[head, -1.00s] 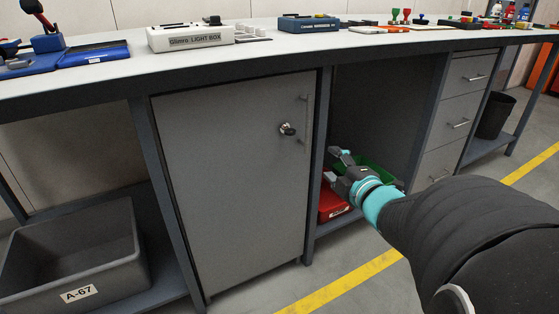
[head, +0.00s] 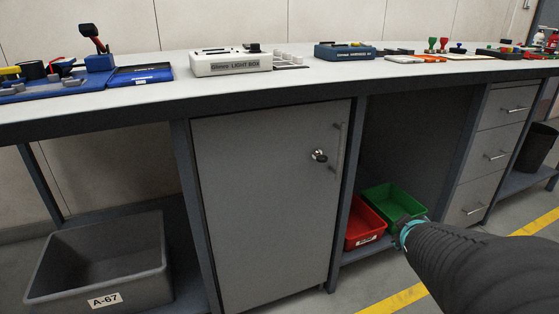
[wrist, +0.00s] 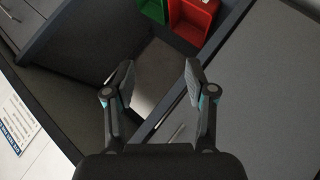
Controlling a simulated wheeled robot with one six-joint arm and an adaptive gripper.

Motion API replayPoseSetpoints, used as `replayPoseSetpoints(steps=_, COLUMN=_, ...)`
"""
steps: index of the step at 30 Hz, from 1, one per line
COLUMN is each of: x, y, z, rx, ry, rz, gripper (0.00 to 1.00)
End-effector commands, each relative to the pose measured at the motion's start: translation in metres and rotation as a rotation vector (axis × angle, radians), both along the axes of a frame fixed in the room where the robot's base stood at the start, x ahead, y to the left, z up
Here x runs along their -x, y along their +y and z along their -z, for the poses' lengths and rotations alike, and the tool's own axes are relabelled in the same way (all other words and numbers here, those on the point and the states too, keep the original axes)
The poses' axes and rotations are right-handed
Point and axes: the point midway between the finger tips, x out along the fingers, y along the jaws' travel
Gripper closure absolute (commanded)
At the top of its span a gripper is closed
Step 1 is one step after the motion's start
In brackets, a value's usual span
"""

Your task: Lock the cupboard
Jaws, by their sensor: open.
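The grey cupboard (head: 262,205) stands under the bench in the head view, its door apparently shut. A small round lock (head: 319,155), seemingly with a key in it, sits near the door's upper right edge. An upright bar handle (head: 340,147) is just right of the lock. My gripper (head: 404,228) is low and right of the door, in front of the open bay, mostly hidden behind my own arm. In the wrist view my gripper (wrist: 157,82) is open, with nothing between its fingers. A grey panel, likely the cupboard door (wrist: 265,100), fills the right there; the lock is not clearly visible.
A red bin (head: 366,224) and a green bin (head: 390,200) sit on the bay's low shelf near my gripper. Drawers (head: 497,155) stand to the right. A grey crate (head: 100,262) is at left. The bench top (head: 300,80) overhangs the cupboard.

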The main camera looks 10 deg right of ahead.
Motion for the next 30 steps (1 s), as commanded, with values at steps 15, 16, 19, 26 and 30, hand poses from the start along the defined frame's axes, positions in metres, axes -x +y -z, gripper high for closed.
replayPoseSetpoints(steps=15, x=0.051, y=0.041, z=-0.009, rx=-0.317, ry=0.114, rz=0.305, gripper=0.45)
replayPoseSetpoints(steps=16, x=0.054, y=0.045, z=-0.01, rx=-0.336, ry=0.121, rz=0.32, gripper=0.45)
replayPoseSetpoints(steps=19, x=0.063, y=0.059, z=-0.014, rx=-0.39, ry=0.141, rz=0.356, gripper=0.45)
replayPoseSetpoints(steps=26, x=0.08, y=0.089, z=-0.025, rx=-0.497, ry=0.189, rz=0.413, gripper=0.45)
replayPoseSetpoints(steps=30, x=0.086, y=0.103, z=-0.03, rx=-0.536, ry=0.208, rz=0.426, gripper=0.45)
